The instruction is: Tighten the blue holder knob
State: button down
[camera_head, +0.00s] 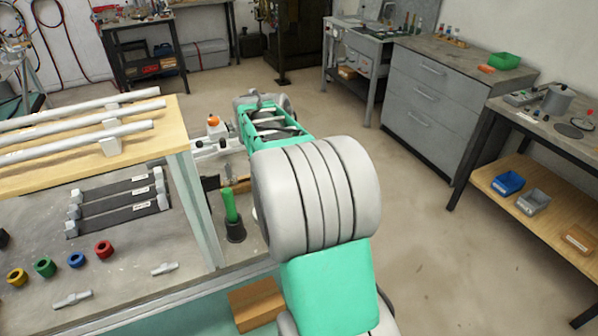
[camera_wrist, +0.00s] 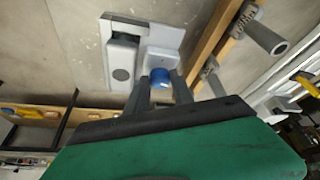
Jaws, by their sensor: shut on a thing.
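The blue holder knob (camera_wrist: 160,77) shows in the wrist view, on a light grey holder (camera_wrist: 124,62) fixed to a pale plate. My gripper (camera_wrist: 161,84) is shut on the knob, with one dark finger on each side of it. In the head view my own arm hides the blue knob and the fingertips. A similar light holder with an orange knob (camera_head: 213,121) stands left of my arm there.
A wooden rail with grey pegs (camera_wrist: 262,36) runs close right of the holder. The workbench (camera_head: 130,240) bears coloured rings, a green-handled tool (camera_head: 230,205) and several pale bars (camera_head: 90,125). Floor (camera_head: 470,250) is clear on the right.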

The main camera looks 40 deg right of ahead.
jog(key=shift+m, duration=0.3)
dwell(0.4)
jog(key=c, duration=1.1)
grip_release()
